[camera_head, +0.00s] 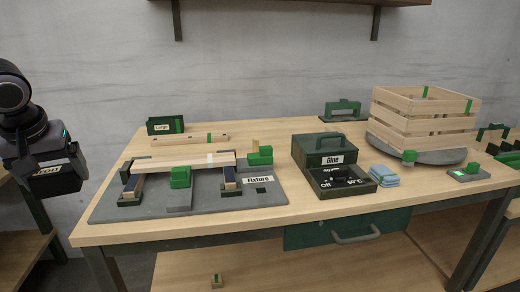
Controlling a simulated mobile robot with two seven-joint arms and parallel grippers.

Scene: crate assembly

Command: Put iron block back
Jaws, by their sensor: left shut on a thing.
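My left gripper (42,148) comes in from the left edge, in the air to the left of the workbench. It is shut on the iron block (58,181), a dark block with a pale label of which "ron" can be read. The gripper body covers part of the block, and its fingertips are hard to make out. The block is tilted in the picture and hangs apart from the workbench. My right gripper is not in view.
A side table (22,250) stands below at the left. The workbench holds a grey fixture (225,195) with wooden slats, a glue box (335,150), blue cloths (384,176) and a wooden crate (420,125) on a round plate. The bench's front edge is mostly clear.

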